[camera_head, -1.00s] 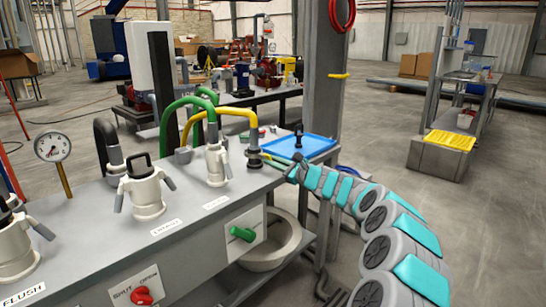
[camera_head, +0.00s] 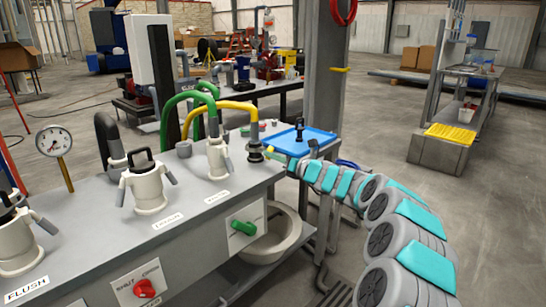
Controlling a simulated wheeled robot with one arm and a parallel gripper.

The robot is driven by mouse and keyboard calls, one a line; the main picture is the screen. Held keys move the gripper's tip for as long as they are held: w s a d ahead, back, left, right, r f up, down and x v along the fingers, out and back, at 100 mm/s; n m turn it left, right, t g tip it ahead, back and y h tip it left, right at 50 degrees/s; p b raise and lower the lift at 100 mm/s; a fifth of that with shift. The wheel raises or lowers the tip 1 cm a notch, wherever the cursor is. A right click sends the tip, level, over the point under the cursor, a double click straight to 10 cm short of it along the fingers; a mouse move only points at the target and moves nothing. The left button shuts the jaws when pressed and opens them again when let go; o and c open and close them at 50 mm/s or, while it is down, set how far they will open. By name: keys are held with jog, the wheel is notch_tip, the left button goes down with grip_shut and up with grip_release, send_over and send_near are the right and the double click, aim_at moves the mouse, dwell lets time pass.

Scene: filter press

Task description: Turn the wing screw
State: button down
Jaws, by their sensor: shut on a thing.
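A dark, round fitting (camera_head: 255,151) stands at the far right end of the grey bench, where the yellow hose ends. My gripper (camera_head: 271,153) reaches in from the right at the height of this fitting, with its tip beside the fitting's right side. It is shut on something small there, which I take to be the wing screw. The screw's wings are too small and too hidden by my gripper to make out. My grey and turquoise arm curves from the lower right up to the bench end.
A blue tray (camera_head: 303,141) with a dark upright part lies just behind my gripper. A grey post (camera_head: 324,100) rises behind it.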

jog(key=m, duration=0.5)
jog(key=shift+s+a+m, duration=0.1)
jog(key=shift+m, duration=1.9)
jog(key=c, duration=0.9)
grip_release()
jog(key=shift+r, duration=0.1)
jog(key=shift+c, duration=0.2)
jog(key=v, duration=0.8)
jog(key=shift+b, duration=0.3)
